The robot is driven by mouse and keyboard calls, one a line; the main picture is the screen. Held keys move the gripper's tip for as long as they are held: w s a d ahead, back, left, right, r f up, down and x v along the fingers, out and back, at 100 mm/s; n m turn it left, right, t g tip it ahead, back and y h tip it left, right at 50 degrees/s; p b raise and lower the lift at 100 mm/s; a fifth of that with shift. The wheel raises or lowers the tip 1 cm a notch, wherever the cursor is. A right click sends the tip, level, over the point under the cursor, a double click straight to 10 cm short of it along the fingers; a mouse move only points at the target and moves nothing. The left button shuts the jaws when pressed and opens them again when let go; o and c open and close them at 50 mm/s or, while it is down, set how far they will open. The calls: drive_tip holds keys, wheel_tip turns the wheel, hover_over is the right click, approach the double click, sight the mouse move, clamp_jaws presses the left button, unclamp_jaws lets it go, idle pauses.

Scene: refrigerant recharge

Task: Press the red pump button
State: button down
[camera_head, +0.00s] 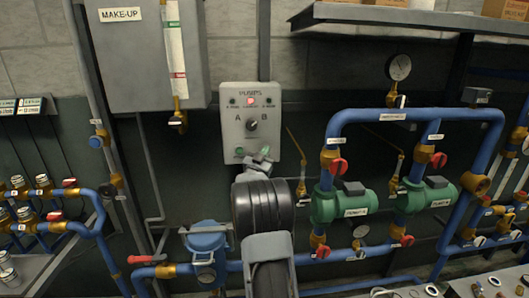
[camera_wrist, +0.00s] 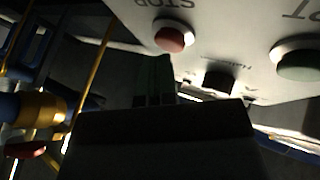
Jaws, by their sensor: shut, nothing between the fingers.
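The red STOP button (camera_wrist: 170,38) shows in the wrist view, on the face of the grey PUMPS panel (camera_head: 231,133). My gripper (camera_wrist: 155,75) is shut and empty, with its dark fingertips just beside the red button in that picture. I cannot tell whether they touch it. In the head view my gripper (camera_head: 263,156) is at the panel's lower right, and the red button is hidden behind it. A green button (camera_wrist: 298,65) is to the right in the wrist view; it also shows at the panel's lower left in the head view (camera_head: 240,152).
The panel also carries a black A/B selector knob (camera_head: 252,125) and a row of small lamps, the middle one (camera_head: 250,101) lit red. Blue pipes (camera_head: 335,130) with green pumps (camera_head: 345,205) stand to the right. A grey MAKE-UP tank (camera_head: 140,60) hangs upper left.

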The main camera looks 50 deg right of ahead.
drive_tip(key=shift+s+a+b, duration=0.35)
drive_tip(key=shift+s+a, duration=0.1)
drive_tip(key=shift+s+a+b, duration=0.7)
drive_tip(key=shift+s+a, duration=0.1)
drive_tip(key=shift+s, duration=0.2)
drive_tip(key=shift+s+a+b, duration=0.7)
drive_tip(key=shift+s+a, duration=0.1)
drive_tip(key=shift+s, duration=0.15)
